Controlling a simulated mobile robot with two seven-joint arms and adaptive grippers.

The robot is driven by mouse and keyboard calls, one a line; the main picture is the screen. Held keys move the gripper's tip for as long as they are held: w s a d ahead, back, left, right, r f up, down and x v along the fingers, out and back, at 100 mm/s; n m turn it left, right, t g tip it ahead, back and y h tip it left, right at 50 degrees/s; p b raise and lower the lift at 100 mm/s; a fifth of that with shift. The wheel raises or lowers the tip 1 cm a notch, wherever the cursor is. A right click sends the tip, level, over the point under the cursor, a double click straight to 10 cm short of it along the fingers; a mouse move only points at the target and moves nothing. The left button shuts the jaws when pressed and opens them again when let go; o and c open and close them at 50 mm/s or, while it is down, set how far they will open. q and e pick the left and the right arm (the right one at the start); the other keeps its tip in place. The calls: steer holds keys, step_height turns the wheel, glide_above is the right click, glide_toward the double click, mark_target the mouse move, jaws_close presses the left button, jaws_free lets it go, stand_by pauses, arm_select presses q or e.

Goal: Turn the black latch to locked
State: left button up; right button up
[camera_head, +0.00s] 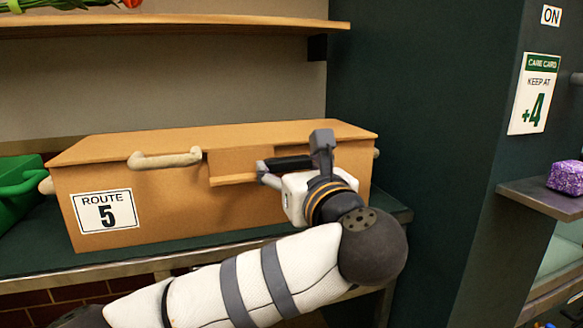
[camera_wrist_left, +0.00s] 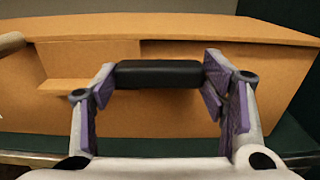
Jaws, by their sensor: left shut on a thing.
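The black latch (camera_head: 288,163) is a dark bar on the front of a brown cardboard box (camera_head: 160,190), right of the box's middle. In the left wrist view the latch (camera_wrist_left: 158,74) lies level, with its ends between the fingers. My left gripper (camera_head: 292,168) is at the box front and is shut on the latch, one finger at each end; it also shows in the left wrist view (camera_wrist_left: 160,88). The fingers hide the latch's ends. I see no lock marking on it. My right gripper is not in view.
A green container (camera_head: 22,190) is at the left. A shelf (camera_head: 180,23) hangs above. A purple block (camera_head: 566,177) sits on a ledge at right.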

arm_select(q)
steer(key=o, duration=1.1)
steer(key=shift+o, duration=0.2)
steer(key=v, duration=1.2)
